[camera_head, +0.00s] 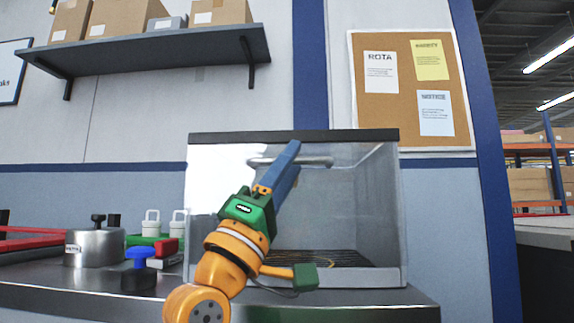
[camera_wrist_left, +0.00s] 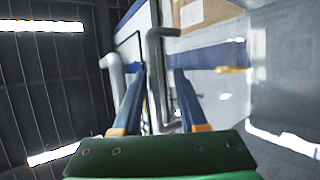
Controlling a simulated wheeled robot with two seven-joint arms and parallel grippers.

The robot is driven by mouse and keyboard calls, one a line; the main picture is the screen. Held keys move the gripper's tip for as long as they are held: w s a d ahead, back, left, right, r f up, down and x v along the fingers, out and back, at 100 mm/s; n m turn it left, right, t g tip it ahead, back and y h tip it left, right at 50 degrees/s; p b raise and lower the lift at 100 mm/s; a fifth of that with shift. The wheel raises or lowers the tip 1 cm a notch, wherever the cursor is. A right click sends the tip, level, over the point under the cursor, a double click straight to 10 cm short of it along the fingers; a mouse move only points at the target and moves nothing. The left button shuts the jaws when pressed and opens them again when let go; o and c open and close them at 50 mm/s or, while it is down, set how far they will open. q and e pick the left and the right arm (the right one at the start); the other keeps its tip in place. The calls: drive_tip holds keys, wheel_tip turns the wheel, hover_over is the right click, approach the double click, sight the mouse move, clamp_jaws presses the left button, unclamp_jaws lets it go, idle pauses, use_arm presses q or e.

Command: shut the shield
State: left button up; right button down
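The shield (camera_head: 355,215) is a clear pane on the front of a grey box-shaped enclosure (camera_head: 294,136). Its pale bar handle (camera_head: 318,161) runs level near the top; the wrist view shows the grey handle (camera_wrist_left: 157,85) with bent ends. My left gripper (camera_head: 294,150) reaches up over the handle, its blue fingers overlapping it. In the wrist view the fingers of the left gripper (camera_wrist_left: 160,85) are apart, with part of the handle between them; contact is unclear. How far the shield is open cannot be told. My right gripper is out of view.
The bench (camera_head: 375,305) holds a round metal housing (camera_head: 88,248), a blue-topped knob (camera_head: 139,262) and red-handled tools (camera_head: 40,243) at left. A shelf with boxes (camera_head: 150,48) hangs above left. A corkboard (camera_head: 410,90) is on the wall behind.

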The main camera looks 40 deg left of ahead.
use_arm(q)
drive_tip(key=shift+r, duration=0.1)
drive_tip(key=shift+s+f, duration=0.2)
drive_tip(key=shift+f, duration=0.1)
drive_tip(key=b+v, duration=0.1)
drive_tip(key=v, duration=0.5)
drive_tip(key=shift+s+b, duration=0.2)
drive_tip(key=shift+b, duration=0.1)
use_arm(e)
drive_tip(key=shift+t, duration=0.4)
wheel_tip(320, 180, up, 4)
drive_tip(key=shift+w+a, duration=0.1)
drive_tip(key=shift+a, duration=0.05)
use_arm(q)
drive_tip(key=shift+f, duration=0.1)
